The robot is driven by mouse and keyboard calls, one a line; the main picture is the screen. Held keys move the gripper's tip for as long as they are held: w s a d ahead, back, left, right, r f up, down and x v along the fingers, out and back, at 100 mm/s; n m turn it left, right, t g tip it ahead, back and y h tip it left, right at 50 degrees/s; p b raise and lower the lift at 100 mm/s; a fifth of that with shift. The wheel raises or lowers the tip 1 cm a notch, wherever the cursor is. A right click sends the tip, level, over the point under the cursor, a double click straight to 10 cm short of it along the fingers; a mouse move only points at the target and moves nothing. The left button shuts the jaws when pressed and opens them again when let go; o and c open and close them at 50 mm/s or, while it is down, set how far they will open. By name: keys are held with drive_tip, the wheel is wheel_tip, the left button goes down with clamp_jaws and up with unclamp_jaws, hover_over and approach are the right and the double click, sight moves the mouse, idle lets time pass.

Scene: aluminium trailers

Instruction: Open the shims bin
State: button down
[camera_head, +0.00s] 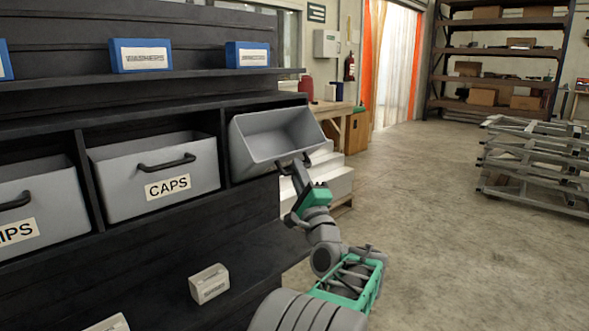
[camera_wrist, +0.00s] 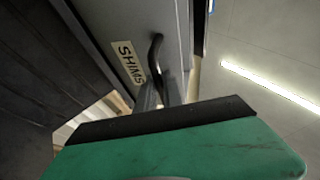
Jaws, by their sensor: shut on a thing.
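The shims bin (camera_head: 272,136) is the grey bin at the right end of the dark rack. It is tilted forward out of its slot, and its empty-looking inside shows in the head view. Its front with the SHIMS label (camera_wrist: 131,62) shows in the wrist view. Its dark handle (camera_wrist: 155,55) runs down the front beside the label. My gripper (camera_head: 302,165) is at the bin's front lower edge, shut on the handle. The fingers also show in the wrist view (camera_wrist: 158,94), at the handle's near end. The green gripper body hides part of the bin front there.
The CAPS bin (camera_head: 157,175) sits shut to the left, with another labelled bin (camera_head: 30,210) beyond it. Blue-and-white boxes (camera_head: 141,55) stand on the shelf above. A small pale box (camera_head: 209,284) lies on the lower ledge. Pale steps (camera_head: 335,178) stand behind my gripper. Open floor lies to the right.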

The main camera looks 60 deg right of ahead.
drive_tip(key=shift+f, duration=0.45)
drive_tip(key=c, duration=1.5)
unclamp_jaws()
drive_tip(key=shift+w, duration=0.1)
drive_tip(key=v, duration=0.8)
drive_tip(key=shift+r, duration=0.1)
drive_tip(key=shift+y, duration=0.3)
